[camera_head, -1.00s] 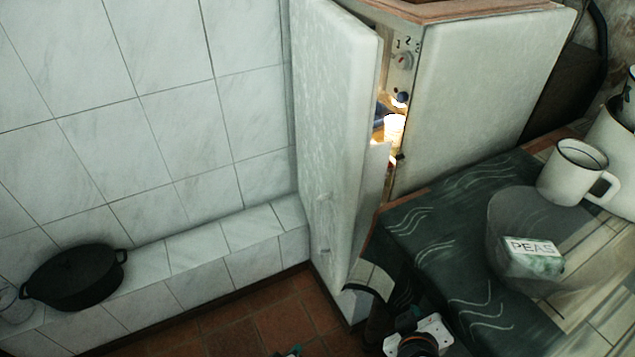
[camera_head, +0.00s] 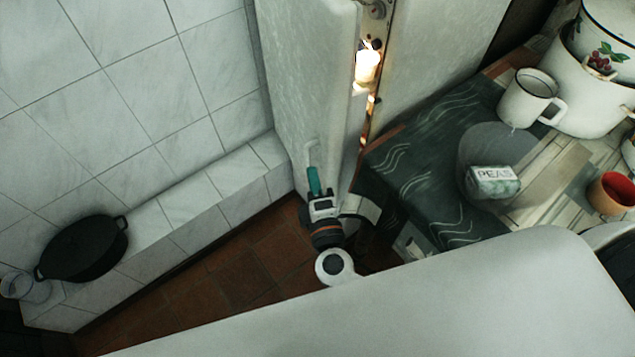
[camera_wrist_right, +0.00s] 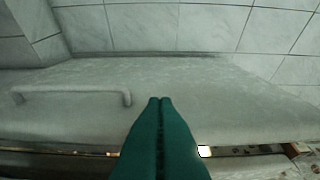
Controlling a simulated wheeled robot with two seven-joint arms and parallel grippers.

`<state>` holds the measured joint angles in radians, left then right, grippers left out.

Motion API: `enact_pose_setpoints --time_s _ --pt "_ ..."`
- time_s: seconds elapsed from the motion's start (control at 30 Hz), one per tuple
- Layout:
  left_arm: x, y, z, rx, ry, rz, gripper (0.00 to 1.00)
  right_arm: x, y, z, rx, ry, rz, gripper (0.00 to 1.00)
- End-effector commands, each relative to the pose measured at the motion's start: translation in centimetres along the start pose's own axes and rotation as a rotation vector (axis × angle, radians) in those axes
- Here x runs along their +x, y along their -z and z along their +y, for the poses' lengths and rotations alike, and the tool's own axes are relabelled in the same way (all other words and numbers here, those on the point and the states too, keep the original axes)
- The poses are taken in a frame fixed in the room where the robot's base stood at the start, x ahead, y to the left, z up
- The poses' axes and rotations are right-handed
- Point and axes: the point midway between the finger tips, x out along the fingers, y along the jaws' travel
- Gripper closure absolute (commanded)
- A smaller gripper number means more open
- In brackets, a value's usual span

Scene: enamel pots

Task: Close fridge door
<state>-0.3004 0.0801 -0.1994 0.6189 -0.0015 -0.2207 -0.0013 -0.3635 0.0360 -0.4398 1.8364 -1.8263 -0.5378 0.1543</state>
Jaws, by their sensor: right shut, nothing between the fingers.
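The white fridge door (camera_head: 305,75) stands partly open, with a narrow lit gap (camera_head: 368,65) between it and the white fridge body (camera_head: 435,70). Its handle (camera_head: 311,152) is on the outer face, near the lower part. My right gripper (camera_head: 313,172) has its teal fingers shut and empty, in front of the door's outer face beside the handle. In the right wrist view the closed fingertips (camera_wrist_right: 160,100) lie over the door face (camera_wrist_right: 215,95), with the handle (camera_wrist_right: 75,91) to their left. I cannot tell whether they touch the door. My left gripper is not in view.
A table with a dark green cloth (camera_head: 400,180) stands right of the fridge, holding a PEAS packet (camera_head: 493,182), a white mug (camera_head: 530,98), a large pot (camera_head: 590,90) and a red cup (camera_head: 612,190). A black pot (camera_head: 85,248) sits on the tiled ledge (camera_head: 160,222) at left.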

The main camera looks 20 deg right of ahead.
Motion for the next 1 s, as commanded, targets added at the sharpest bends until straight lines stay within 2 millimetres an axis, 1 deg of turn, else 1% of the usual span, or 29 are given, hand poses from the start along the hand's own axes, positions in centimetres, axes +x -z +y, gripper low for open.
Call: enact_pose_setpoints --time_s 0.03,0.1,0.23,0.3,0.4,0.5,0.63,0.93,1.0 --pt "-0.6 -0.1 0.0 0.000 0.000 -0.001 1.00 1.3 0.0 -0.4 0.000 0.003 0.001 1.00" --pt "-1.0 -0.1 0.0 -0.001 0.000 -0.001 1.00 2.8 0.0 -0.5 0.002 0.003 0.003 1.00" --pt "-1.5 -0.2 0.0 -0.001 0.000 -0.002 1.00 5.4 0.0 -0.3 0.001 0.001 0.002 1.00" --pt "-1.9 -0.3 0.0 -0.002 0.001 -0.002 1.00 5.3 1.5 -0.2 -0.004 -0.002 0.001 1.00" --pt "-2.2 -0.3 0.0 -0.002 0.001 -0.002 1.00 5.6 2.7 -0.1 -0.002 -0.001 0.001 1.00" --pt "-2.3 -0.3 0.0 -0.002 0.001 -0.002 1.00 5.8 3.5 -0.1 -0.001 -0.001 0.001 1.00" --pt "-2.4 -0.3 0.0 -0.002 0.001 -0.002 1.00 5.9 3.9 0.0 0.001 -0.001 0.000 1.00" --pt "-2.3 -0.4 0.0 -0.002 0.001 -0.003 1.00 5.9 4.0 0.0 0.001 0.000 0.000 1.00" --pt "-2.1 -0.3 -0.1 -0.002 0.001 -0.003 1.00 6.0 4.4 0.2 -0.002 0.000 -0.005 1.00"
